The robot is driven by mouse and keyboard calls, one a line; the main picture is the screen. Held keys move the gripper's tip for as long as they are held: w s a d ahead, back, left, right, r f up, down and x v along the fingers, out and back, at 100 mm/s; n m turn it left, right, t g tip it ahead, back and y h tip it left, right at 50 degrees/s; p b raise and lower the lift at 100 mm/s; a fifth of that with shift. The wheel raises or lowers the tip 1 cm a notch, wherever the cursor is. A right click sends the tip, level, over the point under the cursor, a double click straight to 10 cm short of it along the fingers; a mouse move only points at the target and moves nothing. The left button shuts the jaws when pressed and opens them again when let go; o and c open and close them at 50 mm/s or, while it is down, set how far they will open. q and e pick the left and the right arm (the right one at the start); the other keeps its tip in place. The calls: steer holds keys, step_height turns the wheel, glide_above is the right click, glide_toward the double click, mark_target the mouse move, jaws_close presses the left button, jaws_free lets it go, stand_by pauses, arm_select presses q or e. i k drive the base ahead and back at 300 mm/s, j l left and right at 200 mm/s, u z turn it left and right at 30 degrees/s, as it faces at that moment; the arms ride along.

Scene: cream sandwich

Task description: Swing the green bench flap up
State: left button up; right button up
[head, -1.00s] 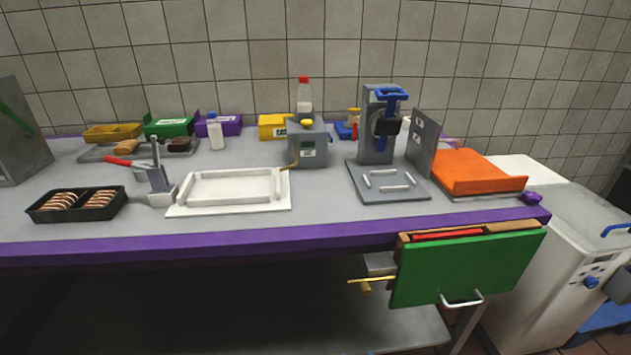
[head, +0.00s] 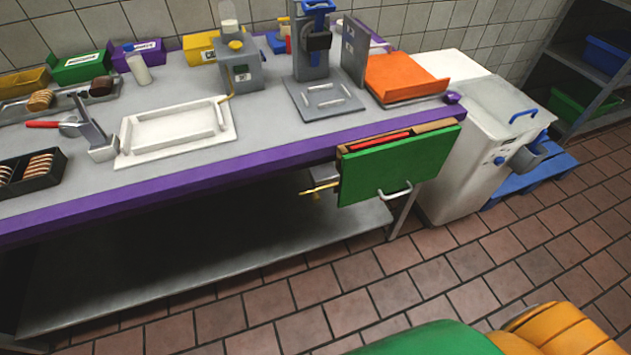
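The green bench flap (head: 400,168) hangs down at the front edge of the bench, near its right end. A pale curved handle (head: 396,190) sits on the lower part of its face. A wooden edge and a red strip (head: 380,139) show along its top. A yellow lever-like part (head: 319,187) sticks out just left of the flap, beside a grey bracket (head: 322,175). Neither of my grippers can be made out in the head view, and nothing is seen touching the flap or its handle.
The grey bench top (head: 270,115) has a purple front edge. An orange tray (head: 404,77) lies above the flap, near a grey press (head: 311,60). A white machine (head: 470,150) stands right of the flap. Tiled floor (head: 380,255) is open in front; a lower shelf (head: 200,270) runs under the bench.

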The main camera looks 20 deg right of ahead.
mark_target(368, 174)
steer(key=z, duration=1.2)
